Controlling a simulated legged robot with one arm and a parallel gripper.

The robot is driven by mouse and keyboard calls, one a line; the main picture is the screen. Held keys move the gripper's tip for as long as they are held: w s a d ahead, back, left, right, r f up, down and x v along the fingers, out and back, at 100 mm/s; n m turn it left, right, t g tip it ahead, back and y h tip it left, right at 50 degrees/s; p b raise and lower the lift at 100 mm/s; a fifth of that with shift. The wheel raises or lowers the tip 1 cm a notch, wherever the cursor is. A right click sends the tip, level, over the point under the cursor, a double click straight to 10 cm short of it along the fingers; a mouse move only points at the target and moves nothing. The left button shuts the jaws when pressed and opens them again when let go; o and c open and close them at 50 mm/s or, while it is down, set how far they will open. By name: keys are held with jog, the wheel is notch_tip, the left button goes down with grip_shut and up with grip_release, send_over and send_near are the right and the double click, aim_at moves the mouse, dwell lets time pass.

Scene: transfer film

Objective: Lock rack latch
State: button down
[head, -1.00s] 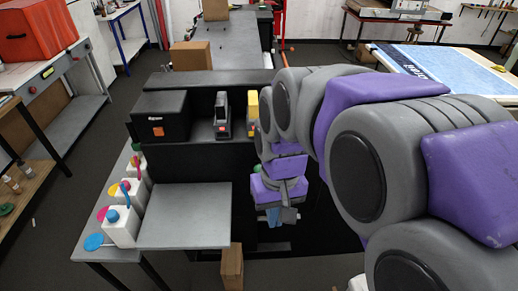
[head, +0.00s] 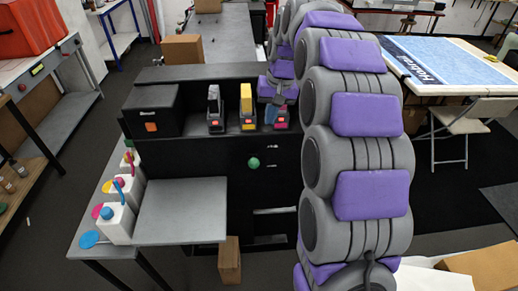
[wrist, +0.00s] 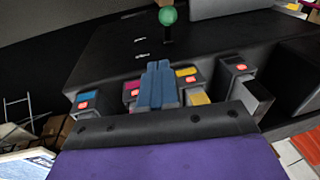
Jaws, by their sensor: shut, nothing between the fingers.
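A green ball knob (head: 253,163) sits on the black front panel of the machine, and it also shows at the top of the wrist view (wrist: 167,16). I cannot tell which part is the latch. Above it, the rack holds a black cartridge (head: 214,108), a yellow cartridge (head: 247,106) and a magenta one (head: 281,117), partly hidden by my arm. The wrist view also shows a cyan one (wrist: 87,97). My gripper (wrist: 158,68) is shut and empty, its blue fingers over the rack between the magenta and yellow slots. It is apart from the green knob.
A black box (head: 154,110) stands at the rack's left end. A grey platform (head: 183,209) juts out in front, with ink bottles (head: 118,222) on its left. A cardboard box (head: 230,262) stands below. A blue-topped table (head: 443,62) is at right.

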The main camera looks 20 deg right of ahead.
jog(key=shift+w+d, duration=0.3)
jog(key=shift+w, duration=0.05)
jog(key=shift+f, duration=0.1)
jog(key=b, duration=0.2)
send_near(253, 160)
jog(key=w+d+f, duration=0.3)
jog(key=f, duration=0.1)
jog(key=a+f, duration=0.2)
jog(key=shift+s+a+f+b, duration=0.1)
jog(key=shift+s+f+b, duration=0.15)
jog(key=shift+s+b, duration=0.15)
jog(key=shift+s+f, duration=0.1)
